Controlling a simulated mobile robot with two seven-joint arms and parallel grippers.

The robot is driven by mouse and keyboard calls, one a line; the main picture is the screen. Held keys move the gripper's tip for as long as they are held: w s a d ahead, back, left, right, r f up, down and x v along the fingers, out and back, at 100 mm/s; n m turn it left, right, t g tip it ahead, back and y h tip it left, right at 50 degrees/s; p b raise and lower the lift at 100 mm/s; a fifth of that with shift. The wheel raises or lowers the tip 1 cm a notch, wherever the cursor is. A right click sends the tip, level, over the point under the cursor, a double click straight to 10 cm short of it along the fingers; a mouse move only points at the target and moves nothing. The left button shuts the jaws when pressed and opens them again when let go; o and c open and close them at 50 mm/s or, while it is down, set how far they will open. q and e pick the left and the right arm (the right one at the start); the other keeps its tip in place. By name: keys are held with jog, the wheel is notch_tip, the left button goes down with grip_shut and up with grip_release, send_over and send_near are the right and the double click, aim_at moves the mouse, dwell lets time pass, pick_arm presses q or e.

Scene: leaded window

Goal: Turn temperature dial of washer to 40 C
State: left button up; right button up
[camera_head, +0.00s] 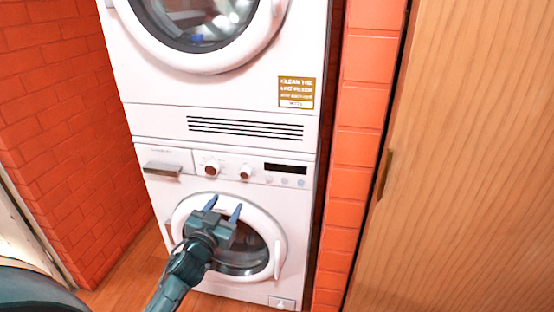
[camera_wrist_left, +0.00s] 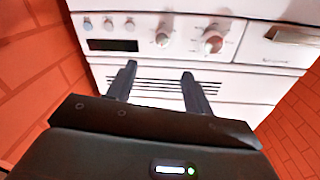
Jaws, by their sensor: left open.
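The white washer (camera_head: 192,208) is the lower of two stacked machines. Its panel carries a left dial (camera_head: 211,168) and a smaller right dial (camera_head: 246,172). I cannot read which one sets temperature. In the left wrist view the panel appears upside down, with the larger dial (camera_wrist_left: 213,42) right of the smaller dial (camera_wrist_left: 162,39). My left gripper (camera_head: 223,207) is open and empty, in front of the washer door and below the dials in the head view. Its two fingers also show in the left wrist view (camera_wrist_left: 159,69), apart from both dials. My right gripper is out of view.
A dark display (camera_head: 285,168) and small buttons sit right of the dials, a drawer handle (camera_head: 162,169) left. The upper machine (camera_head: 215,92) stands above. Red brick walls (camera_head: 70,130) flank the machines; a wooden door (camera_head: 470,150) is at right.

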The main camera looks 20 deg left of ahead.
aim_at(244, 175)
pick_arm(q)
jog(key=w, duration=0.4)
jog(key=w+a+b, duration=0.1)
jog(key=w, duration=0.3)
jog(key=w+a+b, duration=0.1)
jog(key=w, duration=0.3)
jog(key=shift+w+a+f, duration=0.15)
jog(key=shift+a+f, duration=0.05)
jog(key=shift+a, duration=0.05)
jog(key=shift+w, duration=0.45)
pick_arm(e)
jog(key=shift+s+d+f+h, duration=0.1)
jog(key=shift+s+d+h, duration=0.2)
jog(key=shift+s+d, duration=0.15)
pick_arm(q)
jog(key=shift+c, duration=0.5)
jog(key=c, duration=0.9)
jog(key=shift+o, duration=0.2)
